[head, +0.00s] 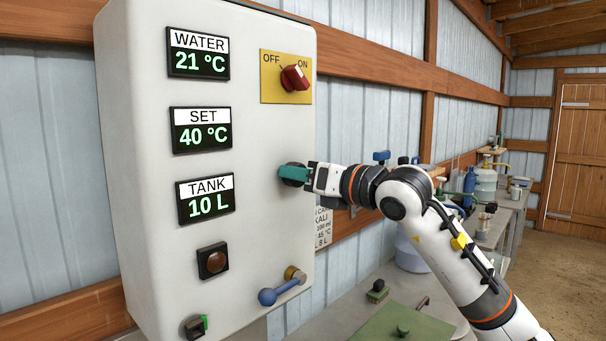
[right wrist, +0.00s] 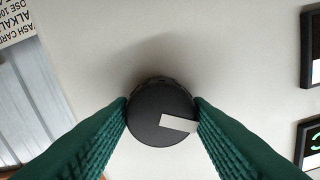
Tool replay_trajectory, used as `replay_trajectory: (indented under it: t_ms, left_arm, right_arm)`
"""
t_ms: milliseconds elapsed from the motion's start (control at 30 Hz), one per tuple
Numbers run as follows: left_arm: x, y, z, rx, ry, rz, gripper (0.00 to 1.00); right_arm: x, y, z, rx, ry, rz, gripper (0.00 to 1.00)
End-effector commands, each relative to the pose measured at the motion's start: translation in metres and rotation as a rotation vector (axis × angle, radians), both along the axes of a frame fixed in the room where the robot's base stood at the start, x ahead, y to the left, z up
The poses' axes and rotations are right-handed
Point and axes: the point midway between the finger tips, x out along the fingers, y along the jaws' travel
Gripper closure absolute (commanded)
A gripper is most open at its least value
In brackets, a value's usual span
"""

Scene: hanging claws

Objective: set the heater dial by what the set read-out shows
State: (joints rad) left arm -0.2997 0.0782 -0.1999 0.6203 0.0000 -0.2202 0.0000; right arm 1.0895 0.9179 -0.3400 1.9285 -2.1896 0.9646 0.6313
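The heater box (head: 140,130) is a white cabinet on the wall at the left of the head view. Its set read-out (head: 202,132) shows 40 °C. The water read-out (head: 198,60) shows 21 °C and the tank read-out (head: 206,200) shows 10 L. The heater dial is a round black knob with a white pointer mark, clear in the right wrist view (right wrist: 158,112). My right gripper (head: 291,174) has its green fingers on both sides of the dial, closed against its rim. In the head view the fingers mostly hide the dial. My left gripper is not in view.
A red switch (head: 293,78) on a yellow plate points toward ON. A dark indicator (head: 212,260), a blue-handled lever (head: 280,291) and a green-marked knob (head: 196,327) sit low on the box. A bench (head: 345,318) with a green mat (head: 385,325) lies below.

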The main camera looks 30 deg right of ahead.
Motion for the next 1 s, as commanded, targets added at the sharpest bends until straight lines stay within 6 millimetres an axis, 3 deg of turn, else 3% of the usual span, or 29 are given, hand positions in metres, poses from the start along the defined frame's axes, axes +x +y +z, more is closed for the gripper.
replay_trajectory:
  t_ms: [33, 167, 567, 1000]
  left_arm:
    - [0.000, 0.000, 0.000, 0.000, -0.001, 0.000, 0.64]
    - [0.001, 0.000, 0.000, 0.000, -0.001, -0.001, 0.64]
    - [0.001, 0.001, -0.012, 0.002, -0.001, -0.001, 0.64]
    - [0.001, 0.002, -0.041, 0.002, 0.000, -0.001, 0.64]
  right_arm:
    - [0.000, 0.000, 0.000, 0.000, 0.000, 0.000, 0.64]
    - [0.000, 0.000, 0.000, 0.000, 0.000, 0.000, 0.84]
    - [0.000, 0.000, -0.002, 0.084, 0.027, 0.001, 0.84]
    - [0.000, -0.001, -0.003, 0.421, 0.144, 0.001, 0.84]
